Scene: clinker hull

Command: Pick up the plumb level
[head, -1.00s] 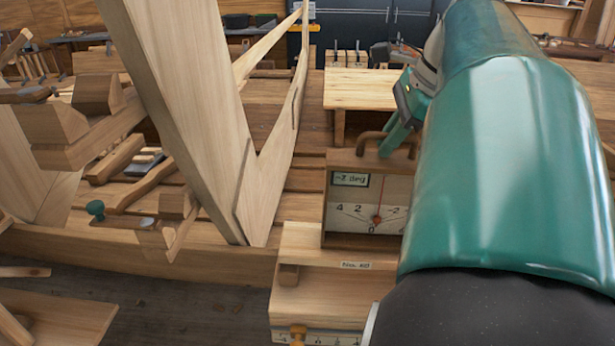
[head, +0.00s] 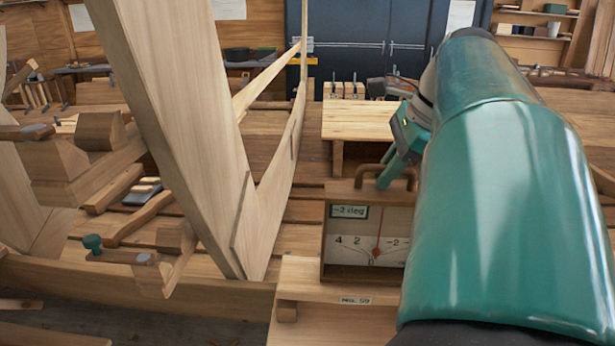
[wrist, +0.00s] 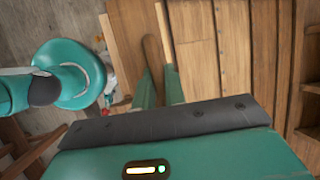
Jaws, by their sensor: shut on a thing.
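The plumb level (head: 340,262) is a wooden box with a pale dial, a red needle and a small display reading about −2 deg. It stands upright at the middle right of the head view, on a wooden block with a label (head: 345,318). A brown bar handle (head: 368,172) is on its top. My gripper (head: 388,178) comes down from above right and is shut on this handle. In the wrist view, my two green fingers (wrist: 158,88) are beside a brown rounded bar (wrist: 152,50). My arm hides the level's right side.
A tall slanted plank (head: 185,130) stands close left of the level. A clamp with a green knob (head: 92,242) is at the lower left. A light wooden bench (head: 365,120) is behind the level, with dark cabinets (head: 360,45) at the back.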

